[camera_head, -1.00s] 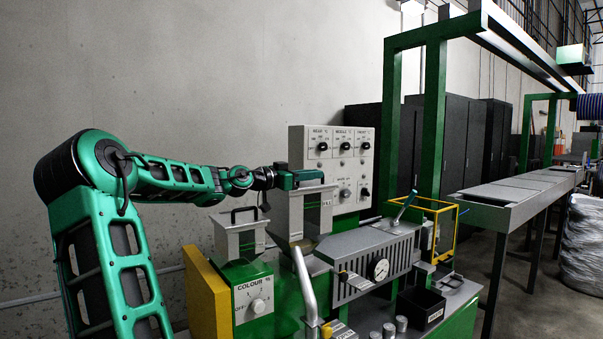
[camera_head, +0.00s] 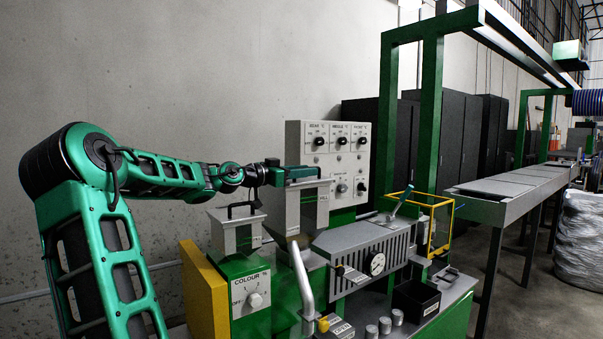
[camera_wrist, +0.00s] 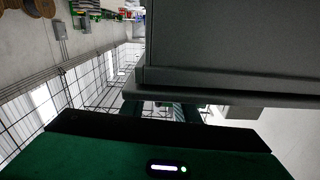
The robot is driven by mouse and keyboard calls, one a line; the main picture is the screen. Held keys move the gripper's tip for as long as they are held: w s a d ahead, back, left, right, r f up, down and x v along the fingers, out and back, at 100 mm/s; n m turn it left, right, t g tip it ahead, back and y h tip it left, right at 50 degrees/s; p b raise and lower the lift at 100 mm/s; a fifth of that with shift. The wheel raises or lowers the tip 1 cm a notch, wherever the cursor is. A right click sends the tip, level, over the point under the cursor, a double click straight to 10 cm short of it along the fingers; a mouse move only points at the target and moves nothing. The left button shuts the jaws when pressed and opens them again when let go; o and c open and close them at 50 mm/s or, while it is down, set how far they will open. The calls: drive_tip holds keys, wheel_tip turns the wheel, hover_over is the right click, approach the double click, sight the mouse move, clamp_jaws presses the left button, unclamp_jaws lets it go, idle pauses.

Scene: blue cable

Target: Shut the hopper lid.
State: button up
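The large grey hopper (camera_head: 291,212) with a FILL label stands on the machine, left of the white control panel. My gripper (camera_head: 303,173) is at its top edge, reaching in from the left. I cannot make out a separate lid at this hopper's top. In the wrist view a broad grey surface (camera_wrist: 235,50) with a projecting rim fills the upper right, very close; I cannot tell whether it is lid or hopper wall. Green finger parts (camera_wrist: 178,112) show partly under that rim. Their tips are hidden, so opening and contact are unclear.
A smaller grey hopper (camera_head: 236,236) with a black-handled lid stands left, above the COLOUR dial box (camera_head: 252,292). The control panel (camera_head: 328,160) is close behind my gripper. A curved grey pipe (camera_head: 302,275) rises in front. Free air lies above the hoppers.

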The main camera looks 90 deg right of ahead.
drive_tip(key=v, duration=0.9)
drive_tip(key=shift+w+a, duration=0.2)
drive_tip(key=shift+w, duration=0.1)
drive_tip(key=shift+f, duration=0.1)
